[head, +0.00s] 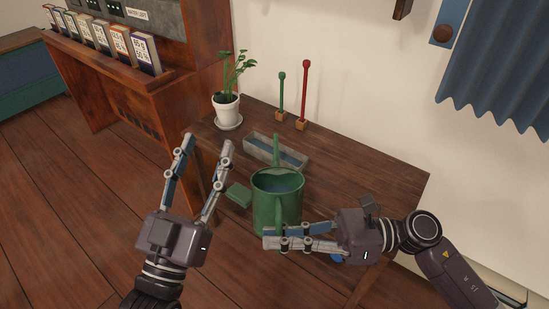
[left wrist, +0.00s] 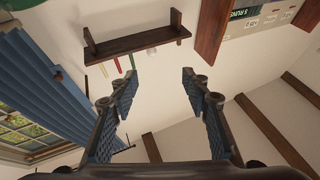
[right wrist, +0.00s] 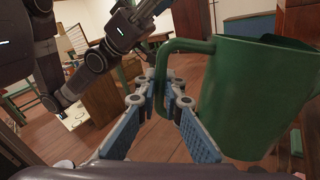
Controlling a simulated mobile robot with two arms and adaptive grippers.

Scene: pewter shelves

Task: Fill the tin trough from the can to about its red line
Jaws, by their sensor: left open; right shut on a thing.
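The green can (head: 290,205) stands roughly upright at the near edge of the small wooden table. I cannot tell whether it touches the tabletop. Its spout (head: 276,148) points away, over the grey tin trough (head: 262,155). The trough lies behind the can, its inside bluish; I cannot make out its red line or a water level. My right gripper (head: 270,238) is shut on the can's handle, which shows between its fingers in the right wrist view (right wrist: 160,85). My left gripper (head: 207,145) is open and empty, left of the table.
A potted plant (head: 227,110) stands on a saucer at the table's back left. A green pin (head: 281,92) and a taller red pin (head: 305,90) stand on wooden blocks behind the trough. A small green box (head: 238,193) lies left of the can. The table's right side is clear.

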